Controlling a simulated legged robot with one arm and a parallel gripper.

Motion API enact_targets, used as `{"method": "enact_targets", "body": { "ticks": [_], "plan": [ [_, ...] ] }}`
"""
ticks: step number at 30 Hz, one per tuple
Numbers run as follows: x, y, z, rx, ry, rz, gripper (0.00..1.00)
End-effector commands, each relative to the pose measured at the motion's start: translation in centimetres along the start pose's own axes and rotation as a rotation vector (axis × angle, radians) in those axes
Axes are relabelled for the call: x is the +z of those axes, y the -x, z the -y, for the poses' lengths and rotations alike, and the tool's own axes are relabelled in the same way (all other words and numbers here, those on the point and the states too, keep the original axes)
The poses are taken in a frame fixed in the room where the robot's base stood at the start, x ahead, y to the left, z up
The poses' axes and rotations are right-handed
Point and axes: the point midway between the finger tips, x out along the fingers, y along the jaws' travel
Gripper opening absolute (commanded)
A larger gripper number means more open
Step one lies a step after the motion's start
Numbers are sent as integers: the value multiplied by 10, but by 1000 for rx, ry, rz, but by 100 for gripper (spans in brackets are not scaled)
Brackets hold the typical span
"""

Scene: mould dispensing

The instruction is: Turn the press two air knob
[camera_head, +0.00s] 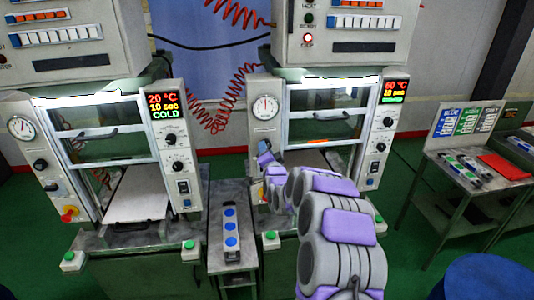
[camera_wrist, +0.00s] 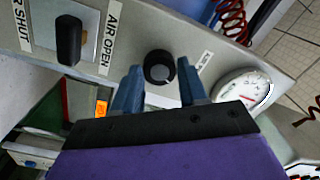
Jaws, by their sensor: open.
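A black handle (camera_wrist: 68,40) between labels reading "AIR SHUT", partly cut off, and "AIR OPEN" sits at upper left in the wrist view. A round black knob (camera_wrist: 159,67) shows between my fingertips there. My gripper (camera_head: 264,152) is open and empty in front of this press's left panel, below its gauge (camera_head: 265,107). In the wrist view my gripper (camera_wrist: 158,76) has one finger on each side of the round knob; contact cannot be told. In the head view my gripper and arm hide the knobs.
The left-hand press (camera_head: 105,142) shows 20 °C and COLD. A narrow stand (camera_head: 238,262) with a tray of blue discs (camera_head: 230,232) is between the presses. A side table (camera_head: 440,160) with small items is at right. The gauge (camera_wrist: 243,87) is close to my right finger.

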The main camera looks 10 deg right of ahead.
Motion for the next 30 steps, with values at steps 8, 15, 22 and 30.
{"method": "enact_targets", "body": {
  "ticks": [8, 15, 22, 30],
  "plan": [
    [-16, 48, 16, -23, -3, -24, 70],
    [-10, 87, 7, -5, -7, -10, 70],
    [-5, 123, 7, 1, -6, -5, 70],
    [-3, 164, 4, 7, -8, 0, 70]
  ]
}}
